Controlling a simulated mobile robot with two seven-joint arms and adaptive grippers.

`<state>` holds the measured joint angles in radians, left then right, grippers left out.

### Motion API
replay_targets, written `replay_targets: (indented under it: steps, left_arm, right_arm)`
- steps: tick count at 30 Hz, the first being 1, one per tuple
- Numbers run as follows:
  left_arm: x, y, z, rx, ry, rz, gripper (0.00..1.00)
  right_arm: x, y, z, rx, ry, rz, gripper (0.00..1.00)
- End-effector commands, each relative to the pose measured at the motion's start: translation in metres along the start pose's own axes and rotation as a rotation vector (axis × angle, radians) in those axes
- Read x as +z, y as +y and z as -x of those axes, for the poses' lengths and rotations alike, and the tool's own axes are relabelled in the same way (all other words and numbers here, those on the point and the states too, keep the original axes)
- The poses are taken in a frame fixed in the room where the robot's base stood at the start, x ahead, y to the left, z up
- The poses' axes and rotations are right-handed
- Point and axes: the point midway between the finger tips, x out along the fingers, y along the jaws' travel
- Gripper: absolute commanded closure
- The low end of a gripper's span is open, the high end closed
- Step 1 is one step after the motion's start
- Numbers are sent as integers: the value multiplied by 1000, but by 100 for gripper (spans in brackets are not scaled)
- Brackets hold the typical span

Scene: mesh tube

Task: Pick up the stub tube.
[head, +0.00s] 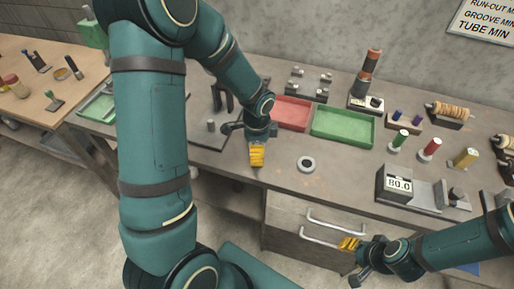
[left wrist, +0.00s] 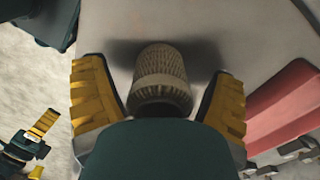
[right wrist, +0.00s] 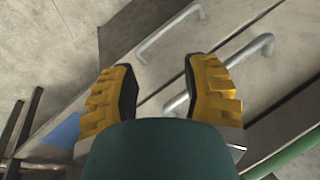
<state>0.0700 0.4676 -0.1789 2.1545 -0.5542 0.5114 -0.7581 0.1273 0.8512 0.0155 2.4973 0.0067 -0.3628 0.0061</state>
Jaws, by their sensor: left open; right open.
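A short beige tube with a mesh surface and a darker lower band, which looks like the stub tube (left wrist: 160,72), shows in the left wrist view. My left gripper (left wrist: 157,88) is open, with one yellow finger on each side of the tube and visible gaps between. In the head view my left gripper (head: 257,154) is low over the workbench's front part, and the tube cannot be made out there. My right gripper (head: 353,257) is open and empty in front of the drawers; it also shows in the right wrist view (right wrist: 162,85).
A red tray (head: 291,126) and a green tray (head: 338,142) lie behind the left gripper. A dark ring (head: 307,164) lies to its right on bare bench. A gauge reading 80.0 (head: 397,185) stands farther right. Drawer handles (head: 322,238) stick out near my right gripper.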

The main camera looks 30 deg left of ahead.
Motion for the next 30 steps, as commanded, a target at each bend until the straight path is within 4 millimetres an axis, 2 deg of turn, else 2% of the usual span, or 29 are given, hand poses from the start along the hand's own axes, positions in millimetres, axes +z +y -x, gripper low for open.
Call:
replay_targets:
  steps: [4,8,9,10,11,21,25,30]
  left_arm:
    - [0,0,1,0,0,0,15]
    - [0,0,1,0,0,0,61]
    - [0,0,1,0,0,0,75]
    - [0,0,1,0,0,0,85]
    - [0,0,1,0,0,0,92]
    - [0,-1,6,-2,1,1,92]
    - [0,-1,24,-4,3,1,92]
    - [0,-1,59,-5,4,1,92]
  right_arm:
    - [0,0,0,0,0,0,53]
    - [0,0,0,0,0,0,53]
    - [0,0,0,0,0,0,53]
    - [0,0,0,0,0,0,53]
    - [0,0,0,0,0,0,53]
    - [-1,0,1,0,1,-1,53]
    - [-2,-2,5,0,4,-1,53]
    - [-5,-4,12,1,11,-3,53]
